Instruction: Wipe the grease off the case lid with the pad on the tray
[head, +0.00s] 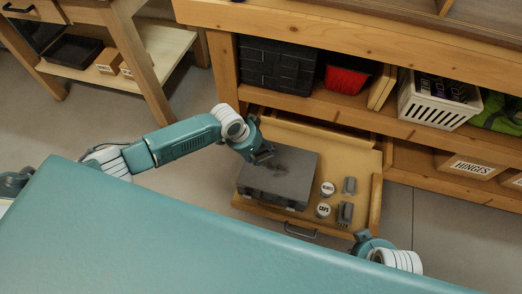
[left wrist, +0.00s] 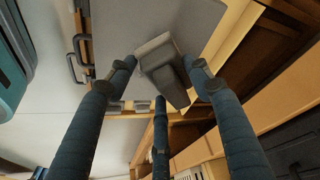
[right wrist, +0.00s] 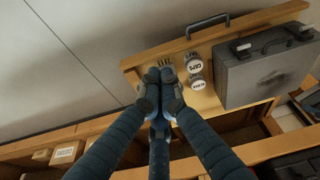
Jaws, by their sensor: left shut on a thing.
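The grey case (head: 265,190) lies flat on the pulled-out wooden tray (head: 374,205), its lid up. A dark grease smear (head: 287,163) marks the lid and also shows in the right wrist view (right wrist: 274,77). My left gripper (head: 263,155) is over the lid's far left part. In the left wrist view it is shut on a grey pad with a block-like grip (left wrist: 168,80). I cannot tell if the pad touches the lid. My right gripper (right wrist: 160,92) looks shut and empty, near the tray's front right corner; in the head view it is mostly hidden.
The bench shelf behind holds a black case (head: 275,65), a red bin (head: 346,80) and a white basket (head: 432,112). The floor in front is clear.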

